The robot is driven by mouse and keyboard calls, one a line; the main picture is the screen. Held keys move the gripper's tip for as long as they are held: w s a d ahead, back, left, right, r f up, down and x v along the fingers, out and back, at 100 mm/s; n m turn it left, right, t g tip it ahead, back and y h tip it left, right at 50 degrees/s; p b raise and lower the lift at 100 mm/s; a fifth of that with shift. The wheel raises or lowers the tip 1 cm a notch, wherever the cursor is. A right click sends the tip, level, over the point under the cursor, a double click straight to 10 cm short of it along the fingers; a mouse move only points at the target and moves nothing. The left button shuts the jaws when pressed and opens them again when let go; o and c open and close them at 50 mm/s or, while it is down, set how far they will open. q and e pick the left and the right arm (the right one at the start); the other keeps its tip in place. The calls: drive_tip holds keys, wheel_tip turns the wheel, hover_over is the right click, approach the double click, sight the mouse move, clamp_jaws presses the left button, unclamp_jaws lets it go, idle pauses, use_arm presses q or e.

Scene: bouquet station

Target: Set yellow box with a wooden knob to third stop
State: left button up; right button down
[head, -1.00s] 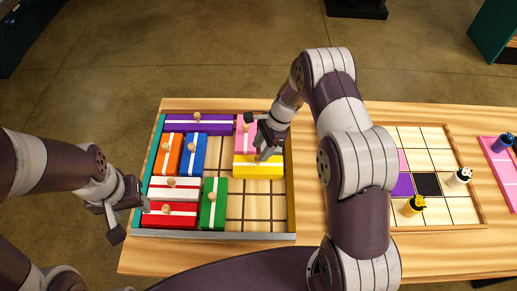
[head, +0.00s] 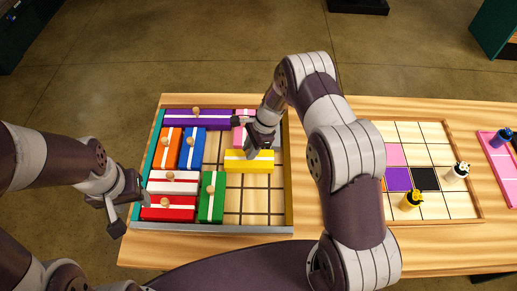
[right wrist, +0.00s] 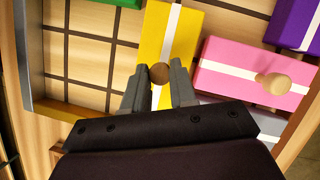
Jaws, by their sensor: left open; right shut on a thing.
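The yellow box (head: 236,165) with a white stripe lies crosswise in the right half of the sliding tray, a gap between it and the right wall. It also shows in the right wrist view (right wrist: 183,52). My right gripper (head: 252,152) is over it, with its fingers on either side of the wooden knob (right wrist: 160,73), shut on it. The knob is hidden in the head view. My left gripper (head: 130,203) is open and empty, beside the tray's left edge near the red box (head: 155,213).
The tray holds purple (head: 215,121), orange (head: 164,150), blue (head: 192,152), white (head: 185,187), green (head: 211,197) and pink (head: 237,137) boxes. Bare grid lies below the yellow box and right of the green one. A second gridded board (head: 440,208) stands to the right.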

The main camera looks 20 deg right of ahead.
sight(232, 156)
drive_tip(key=a, duration=0.2)
drive_tip(key=w+a, duration=0.1)
drive_tip(key=a, duration=0.1)
drive_tip(key=w+a+b, duration=0.1)
drive_tip(key=shift+a, duration=0.4)
drive_tip(key=shift+a+r, duration=0.15)
drive_tip(key=shift+a, duration=0.3)
drive_tip(key=shift+d, duration=0.25)
drive_tip(key=c, duration=0.9)
unclamp_jaws()
drive_tip(key=shift+s+a, duration=0.1)
drive_tip(key=shift+d+r, duration=0.2)
drive_tip(key=shift+r, duration=0.1)
drive_tip(key=b+v, duration=0.3)
drive_tip(key=v, duration=0.9)
drive_tip(key=shift+a+r, duration=0.1)
